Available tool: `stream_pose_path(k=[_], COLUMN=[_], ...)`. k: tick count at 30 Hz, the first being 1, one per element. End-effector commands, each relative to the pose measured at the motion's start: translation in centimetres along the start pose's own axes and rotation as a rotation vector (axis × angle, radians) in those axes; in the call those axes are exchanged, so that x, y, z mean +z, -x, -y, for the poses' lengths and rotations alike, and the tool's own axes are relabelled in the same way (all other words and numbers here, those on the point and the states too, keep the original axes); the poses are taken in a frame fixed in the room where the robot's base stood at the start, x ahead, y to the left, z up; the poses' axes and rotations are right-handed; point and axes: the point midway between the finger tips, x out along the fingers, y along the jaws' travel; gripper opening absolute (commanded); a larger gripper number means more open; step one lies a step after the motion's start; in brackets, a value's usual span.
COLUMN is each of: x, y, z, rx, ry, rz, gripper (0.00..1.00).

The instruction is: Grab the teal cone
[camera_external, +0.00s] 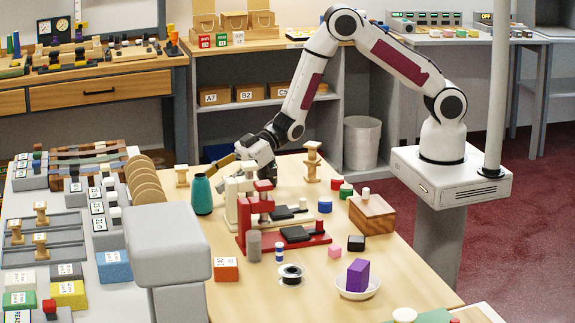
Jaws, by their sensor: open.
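The teal cone (202,194) stands upright on the wooden table, at its back left edge. It narrows toward a darker top and nothing holds it. My gripper (238,168) is just right of the cone's top and a little above it, behind the cream-coloured press. It is open and appears empty. The view is too small to tell the exact gap between the fingers and the cone.
A cream press (232,205) and a red press (288,237) stand right of the cone. A grey counter (125,295) with samples lies to the left. A wooden box (372,215) and a white bowl (345,288) holding a purple block (358,274) are farther right.

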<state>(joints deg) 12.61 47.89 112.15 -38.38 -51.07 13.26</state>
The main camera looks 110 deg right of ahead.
Motion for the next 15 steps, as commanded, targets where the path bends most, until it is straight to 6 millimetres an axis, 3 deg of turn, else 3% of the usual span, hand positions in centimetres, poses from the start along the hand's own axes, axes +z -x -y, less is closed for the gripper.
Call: stream_pose_path(k=[15], x=[0.2], y=[-3.9], z=[-0.2], rx=[-0.001], ry=[0.0], rz=[0.001], gripper=[0.55])
